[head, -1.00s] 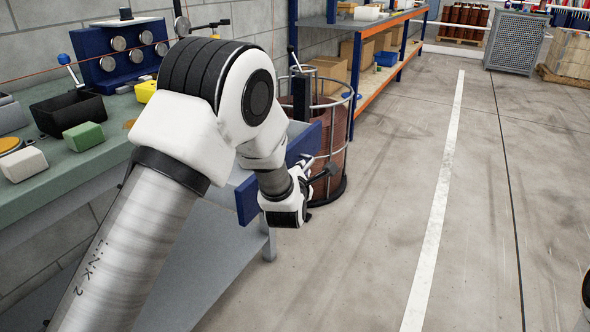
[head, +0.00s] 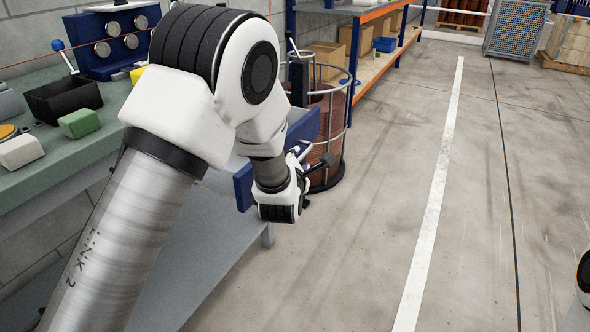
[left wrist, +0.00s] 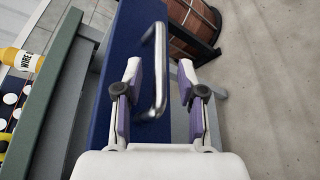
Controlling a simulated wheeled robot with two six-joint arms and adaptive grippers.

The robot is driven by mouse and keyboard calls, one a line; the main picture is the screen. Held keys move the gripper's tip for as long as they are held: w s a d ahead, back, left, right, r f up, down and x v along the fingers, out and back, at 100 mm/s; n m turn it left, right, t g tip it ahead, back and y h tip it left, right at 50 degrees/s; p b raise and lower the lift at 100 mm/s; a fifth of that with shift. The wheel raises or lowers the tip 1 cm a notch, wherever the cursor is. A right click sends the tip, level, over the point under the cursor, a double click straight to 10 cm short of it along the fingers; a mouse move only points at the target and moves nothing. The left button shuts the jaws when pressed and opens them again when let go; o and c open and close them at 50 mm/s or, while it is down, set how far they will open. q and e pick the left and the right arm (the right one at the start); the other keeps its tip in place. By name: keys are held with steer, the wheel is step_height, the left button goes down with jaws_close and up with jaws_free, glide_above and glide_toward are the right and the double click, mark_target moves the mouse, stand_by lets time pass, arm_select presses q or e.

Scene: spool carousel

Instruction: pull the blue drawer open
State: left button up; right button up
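The blue drawer front (head: 243,187) is at the edge of the green-topped workbench (head: 85,150) in the head view, partly behind my left arm. In the left wrist view the blue drawer (left wrist: 127,35) runs down the middle, with a silver bar handle (left wrist: 161,85) on its face. My left gripper (left wrist: 159,64) is open, with one finger on each side of the handle bar. Gaps show between bar and fingers. In the head view the left gripper (head: 308,165) is at the drawer front, its fingers partly hidden. My right gripper is not in view.
A caged copper-brown drum (head: 328,130) stands on the floor just beyond the drawer. A black bin (head: 62,102) and a green block (head: 80,123) are on the bench. A shelf rack (head: 365,55) stands behind.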

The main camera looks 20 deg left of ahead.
arm_select(q)
steer(key=v, duration=0.9)
steer(key=s+a+f+m+g+h, duration=0.1)
steer(key=s+f+g, duration=0.4)
steer(key=f, duration=0.8)
steer(key=s+a+f+m+g, duration=0.1)
steer(key=s+a+f+g, duration=0.1)
steer(key=s+f, duration=0.85)
steer(key=s+d+f+m+g+h, duration=0.15)
steer(key=s+f+m+g, duration=0.55)
steer(key=s+f+m, duration=0.7)
steer(key=s+r+m+p, duration=0.1)
steer(key=r+m+p, duration=0.4)
steer(key=r+p, duration=0.7)
steer(key=s+r+m+g+h+p, duration=0.1)
steer(key=r+m+p, duration=0.4)
steer(key=r+p, duration=0.7)
steer(key=shift+s+d+r+m, duration=0.45)
steer(key=shift+s+r, duration=0.1)
steer(key=shift+s, duration=0.3)
